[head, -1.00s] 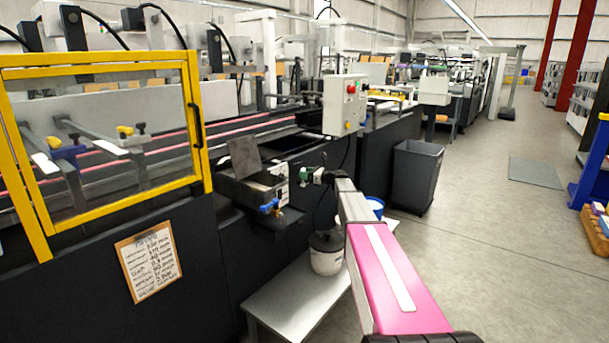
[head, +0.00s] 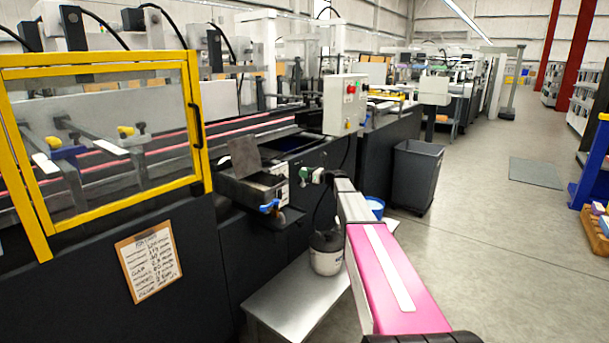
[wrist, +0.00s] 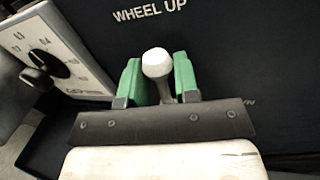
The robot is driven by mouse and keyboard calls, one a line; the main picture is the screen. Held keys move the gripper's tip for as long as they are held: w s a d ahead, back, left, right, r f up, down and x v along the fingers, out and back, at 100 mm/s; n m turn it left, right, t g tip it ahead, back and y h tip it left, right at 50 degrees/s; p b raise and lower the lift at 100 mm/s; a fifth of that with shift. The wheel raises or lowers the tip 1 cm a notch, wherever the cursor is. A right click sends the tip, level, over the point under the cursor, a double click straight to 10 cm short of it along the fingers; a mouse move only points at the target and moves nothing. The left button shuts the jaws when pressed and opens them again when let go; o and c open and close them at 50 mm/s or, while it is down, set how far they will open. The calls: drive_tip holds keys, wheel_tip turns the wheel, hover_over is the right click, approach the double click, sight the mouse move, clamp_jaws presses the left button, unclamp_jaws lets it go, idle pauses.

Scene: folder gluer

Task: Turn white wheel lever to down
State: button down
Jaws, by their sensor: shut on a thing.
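The white wheel lever shows in the wrist view as a round white knob (wrist: 157,63) on a grey stem. My gripper (wrist: 158,82) has its green fingers on both sides of the knob and stem and is shut on the lever. The words "WHEEL UP" (wrist: 150,12) are printed on the dark panel above the knob. Part of another word, ending in "WN", shows at the right, mostly hidden behind my gripper. In the head view my gripper (head: 304,175) is at the machine's side by the glue unit; the lever itself cannot be made out there.
A white dial plate (wrist: 50,48) with a black knob is left of the lever. In the head view, a blue-handled valve (head: 270,206) is left of my gripper. A white tub (head: 326,255) stands on a low grey table below. A grey bin (head: 416,175) is to the right.

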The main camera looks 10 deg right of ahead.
drive_tip(key=w+d+f+m+t, duration=0.4)
drive_tip(key=f+m, duration=0.2)
drive_tip(key=m, duration=1.3)
drive_tip(key=shift+f+h, duration=0.2)
drive_tip(key=shift+h, duration=0.2)
drive_tip(key=shift+d+m, duration=0.1)
drive_tip(key=shift+m, duration=0.2)
drive_tip(key=c, duration=0.9)
unclamp_jaws()
drive_tip(key=shift+f, duration=0.1)
drive_tip(key=shift+c, duration=0.2)
drive_tip(key=v, duration=1.1)
